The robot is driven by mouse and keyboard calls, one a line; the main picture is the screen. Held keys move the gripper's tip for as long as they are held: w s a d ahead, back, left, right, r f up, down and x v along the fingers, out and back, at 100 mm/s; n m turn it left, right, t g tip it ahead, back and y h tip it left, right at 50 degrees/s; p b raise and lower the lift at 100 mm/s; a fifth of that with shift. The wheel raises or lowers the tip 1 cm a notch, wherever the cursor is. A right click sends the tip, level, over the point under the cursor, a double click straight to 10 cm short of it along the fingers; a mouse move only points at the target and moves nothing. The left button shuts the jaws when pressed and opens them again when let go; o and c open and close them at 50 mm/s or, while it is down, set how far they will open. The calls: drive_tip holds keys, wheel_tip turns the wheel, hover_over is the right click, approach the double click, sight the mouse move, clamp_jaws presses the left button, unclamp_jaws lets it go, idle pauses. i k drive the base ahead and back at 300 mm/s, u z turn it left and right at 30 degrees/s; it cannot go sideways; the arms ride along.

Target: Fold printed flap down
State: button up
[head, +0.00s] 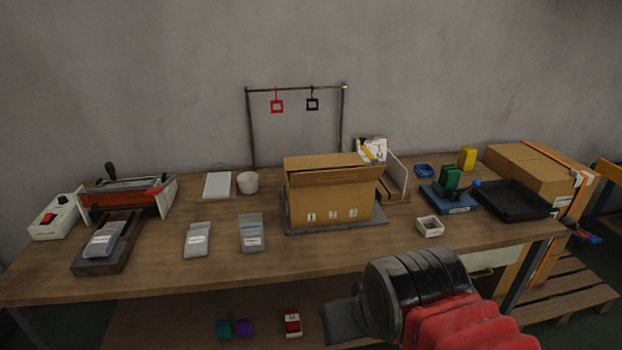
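A brown cardboard box (330,198) stands on a dark grey mat (290,224) in the middle of the workbench. Its front carries white labels 1, 2 and 3. A front flap (338,174) juts outward along the top edge, and another flap or top edge (332,159) shows behind it. I can make out no printing on these flaps, and the inside of the box is hidden. My gripper (340,322) is low in front of the bench, apart from the box, its dark end pointing left. Its fingers are not clear enough to tell open from shut.
Packed grey pouches (251,234) lie left of the box. A red-and-white sealing machine (125,195) stands at far left. A rack with hanging tags (295,89) rises behind. A small white tray (430,227), a blue scale (447,198) and a black tray (512,198) are to the right.

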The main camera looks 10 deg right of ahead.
sight(356, 174)
drive_tip(key=u, duration=0.4)
drive_tip(key=i, duration=1)
